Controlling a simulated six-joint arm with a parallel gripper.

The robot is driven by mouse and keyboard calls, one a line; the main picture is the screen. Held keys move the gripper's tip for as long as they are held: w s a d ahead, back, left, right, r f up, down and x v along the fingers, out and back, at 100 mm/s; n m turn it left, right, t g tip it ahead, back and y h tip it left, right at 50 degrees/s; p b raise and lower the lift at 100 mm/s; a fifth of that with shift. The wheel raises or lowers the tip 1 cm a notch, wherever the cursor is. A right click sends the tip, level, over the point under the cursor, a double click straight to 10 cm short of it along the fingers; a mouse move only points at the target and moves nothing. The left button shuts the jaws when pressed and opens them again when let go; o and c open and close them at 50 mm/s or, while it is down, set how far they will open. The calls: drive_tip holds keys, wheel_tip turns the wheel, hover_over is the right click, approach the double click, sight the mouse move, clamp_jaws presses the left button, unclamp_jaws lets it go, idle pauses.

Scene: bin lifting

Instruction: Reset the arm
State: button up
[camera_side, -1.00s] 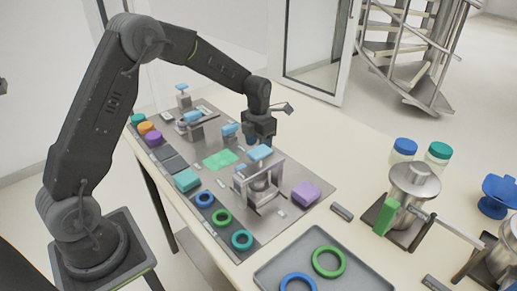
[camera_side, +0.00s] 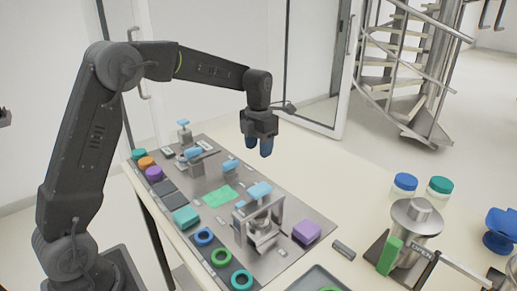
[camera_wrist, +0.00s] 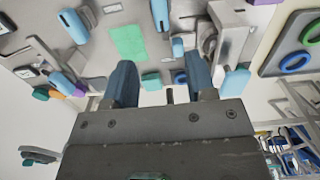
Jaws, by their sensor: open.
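My gripper (camera_side: 260,148) hangs above the back of the metal work plate (camera_side: 290,213), with its blue fingers pointing down. It is clear of everything on the plate. In the wrist view my gripper (camera_wrist: 160,85) shows two blue fingers spread apart with nothing between them. Beyond the fingers, the wrist view shows the plate with a green patch (camera_wrist: 128,42) and blue-handled fixtures.
The plate carries a green patch (camera_side: 220,196), a metal frame fixture with a blue top (camera_side: 260,190), a purple block (camera_side: 306,232) and colored rings (camera_side: 221,257). Blue- and green-lidded jars (camera_side: 405,182) and a metal canister (camera_side: 416,216) stand at right. Air around my gripper is free.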

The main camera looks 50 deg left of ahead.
drive_tip(key=s+d+r+m+t, duration=0.1)
drive_tip(key=s+d+r+m, duration=0.25)
drive_tip(key=s+m, duration=0.35)
drive_tip(key=s+d+r+m+t, duration=0.2)
drive_tip(key=s+r+m, duration=0.3)
drive_tip(key=m, duration=0.4)
drive_tip(key=s+d+f+m+t, duration=0.1)
drive_tip(key=s+m, duration=0.6)
drive_tip(key=m, duration=0.3)
drive_tip(key=s+d+f+m+t, duration=0.1)
drive_tip(key=s+d+m, duration=0.1)
drive_tip(key=s+m, duration=0.6)
drive_tip(key=shift+s+d+m+t, duration=0.25)
drive_tip(key=shift+d+m+t, duration=0.05)
drive_tip(key=shift+m, duration=0.8)
